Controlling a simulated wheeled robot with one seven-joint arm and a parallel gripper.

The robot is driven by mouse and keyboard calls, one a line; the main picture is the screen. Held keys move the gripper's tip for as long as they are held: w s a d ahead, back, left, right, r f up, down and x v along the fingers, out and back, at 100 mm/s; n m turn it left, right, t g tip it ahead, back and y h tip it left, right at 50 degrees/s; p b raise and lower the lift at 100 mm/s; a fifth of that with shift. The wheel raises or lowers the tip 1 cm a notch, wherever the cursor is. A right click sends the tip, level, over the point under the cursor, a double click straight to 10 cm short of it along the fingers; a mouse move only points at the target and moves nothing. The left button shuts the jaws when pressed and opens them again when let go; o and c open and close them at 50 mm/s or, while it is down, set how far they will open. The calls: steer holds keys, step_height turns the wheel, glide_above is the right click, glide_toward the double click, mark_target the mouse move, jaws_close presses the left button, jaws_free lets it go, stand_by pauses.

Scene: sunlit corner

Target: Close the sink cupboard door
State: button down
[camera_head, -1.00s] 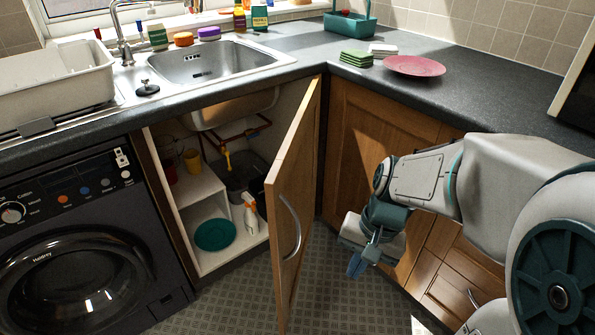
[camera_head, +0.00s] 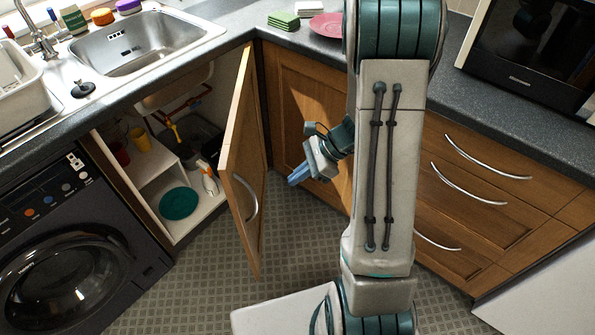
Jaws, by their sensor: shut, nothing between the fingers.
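The sink cupboard door (camera_head: 240,150) is wooden and stands wide open, swung out from its hinge side at the right of the opening. Its curved metal handle (camera_head: 250,197) is on the face toward my arm. My gripper (camera_head: 298,175) is shut and empty, to the right of the door with a visible gap between them. Its fingers point left and down toward the handle side. Inside the open cupboard (camera_head: 150,168) are shelves, a teal plate (camera_head: 179,203), a spray bottle (camera_head: 208,180) and cups.
A dark washing machine (camera_head: 75,270) stands left of the cupboard. The wooden corner cupboard (camera_head: 290,110) is behind my gripper, and drawers (camera_head: 470,190) are to the right. Patterned floor (camera_head: 190,285) is clear beneath the door. The sink (camera_head: 145,45) is above.

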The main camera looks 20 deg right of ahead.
steer(key=a+f, duration=0.4)
steer(key=a, duration=0.4)
steer(key=shift+w+a+b, duration=0.15)
steer(key=shift+w+b, duration=0.15)
steer(key=shift+w, duration=0.05)
steer(key=shift+a+f, duration=0.1)
steer(key=shift+f, duration=0.05)
